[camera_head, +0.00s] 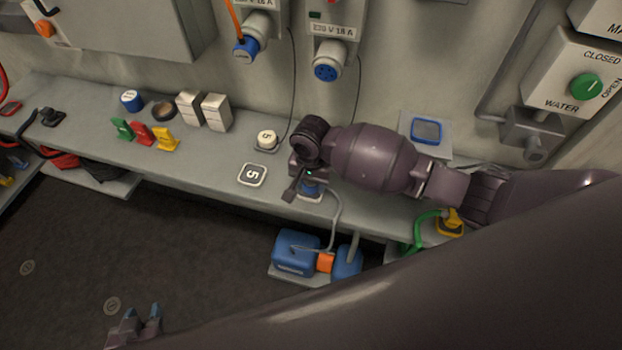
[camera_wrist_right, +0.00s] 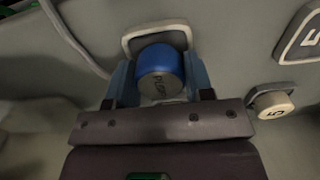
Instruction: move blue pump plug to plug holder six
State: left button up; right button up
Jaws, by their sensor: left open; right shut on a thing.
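My right gripper (camera_head: 302,188) is shut on the blue pump plug (camera_head: 313,187) at the front part of the bench. In the right wrist view the plug (camera_wrist_right: 160,66) is a blue cap with a grey lettered face, between the two fingers. It is at a pale-rimmed square holder (camera_wrist_right: 150,32); I cannot tell whether it is seated, or read a number on that holder. A grey cable runs from the plug down to the blue pump (camera_head: 296,252). My left gripper (camera_head: 140,318) is open and empty, low over the dark floor.
A plate marked 5 (camera_head: 252,175) and a white round cap (camera_head: 267,138) lie left of the right gripper. Coloured clips and white boxes (camera_head: 216,112) stand further left. A blue-framed square (camera_head: 426,131) and a yellow plug (camera_head: 451,222) are to the right.

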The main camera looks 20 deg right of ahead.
jog(key=shift+f, duration=0.15)
jog(key=o, duration=1.3)
jog(key=shift+c, duration=0.2)
notch_tip(320, 180, up, 11)
jog(key=shift+f, duration=0.1)
